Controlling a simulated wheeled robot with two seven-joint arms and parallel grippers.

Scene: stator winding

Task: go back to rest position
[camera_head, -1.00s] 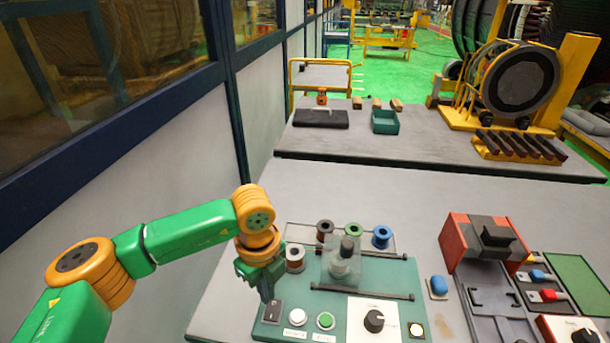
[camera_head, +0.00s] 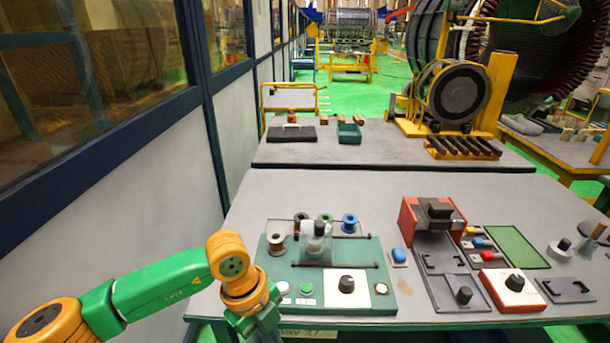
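My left arm comes in from the left, green with orange joints. Its gripper (camera_head: 258,322) hangs at the front left edge of the near table, low in the picture. Its fingers are hidden or too small to tell if they are open. It is just in front of the green winding station (camera_head: 365,303), which carries several wire spools, a clear cover (camera_head: 316,243), buttons and a black knob (camera_head: 346,284). My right gripper and arm are not in the picture.
The near grey table (camera_head: 370,190) also bears a red and black press (camera_head: 432,214), a red-edged knob box (camera_head: 510,290) and a green mat (camera_head: 516,246). A second table (camera_head: 380,148) stands behind with a teal bin (camera_head: 349,133). A wall with windows runs along the left.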

